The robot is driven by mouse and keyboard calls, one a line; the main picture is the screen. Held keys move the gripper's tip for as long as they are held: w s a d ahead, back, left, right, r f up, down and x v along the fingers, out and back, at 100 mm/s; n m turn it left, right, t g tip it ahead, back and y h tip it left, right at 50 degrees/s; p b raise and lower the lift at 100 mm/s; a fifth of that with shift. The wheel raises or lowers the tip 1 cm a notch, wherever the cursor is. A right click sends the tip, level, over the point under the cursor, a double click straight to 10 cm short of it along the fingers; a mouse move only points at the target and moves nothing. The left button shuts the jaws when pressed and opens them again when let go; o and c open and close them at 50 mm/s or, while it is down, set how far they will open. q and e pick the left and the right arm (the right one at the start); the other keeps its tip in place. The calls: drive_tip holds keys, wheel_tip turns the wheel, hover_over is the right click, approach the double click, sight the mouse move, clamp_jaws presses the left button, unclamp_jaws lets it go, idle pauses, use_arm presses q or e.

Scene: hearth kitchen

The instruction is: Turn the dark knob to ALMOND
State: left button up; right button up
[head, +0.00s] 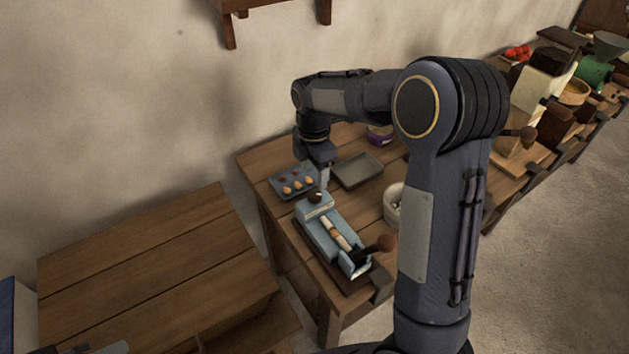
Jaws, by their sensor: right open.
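A pale blue device (325,228) stands on the wooden workbench, with a raised block at its far end. A small dark knob (315,197) sits on top of that block. My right gripper (323,180) points down from above, just behind the knob and very close to it. It is open, with nothing seen between its fingers; I cannot tell whether it touches the knob. No ALMOND mark is legible, and the knob's pointing direction is too small to read. Only a grey and dark piece at the lower left edge, seemingly my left gripper (100,348), shows.
A blue tray with several small brown pieces (283,190) lies behind the device. A grey tray (357,170) and a pale bowl (391,213) are to the right. A dark ball-ended handle (385,243) sticks out at the device's front. The left table (150,270) is bare.

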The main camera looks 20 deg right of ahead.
sight(315, 194)
wheel_tip(315, 194, down, 7)
drive_tip(key=shift+s+f+p, duration=0.1)
drive_tip(key=shift+p, duration=0.25)
drive_tip(key=shift+c, duration=0.5)
drive_tip(key=c, duration=0.9)
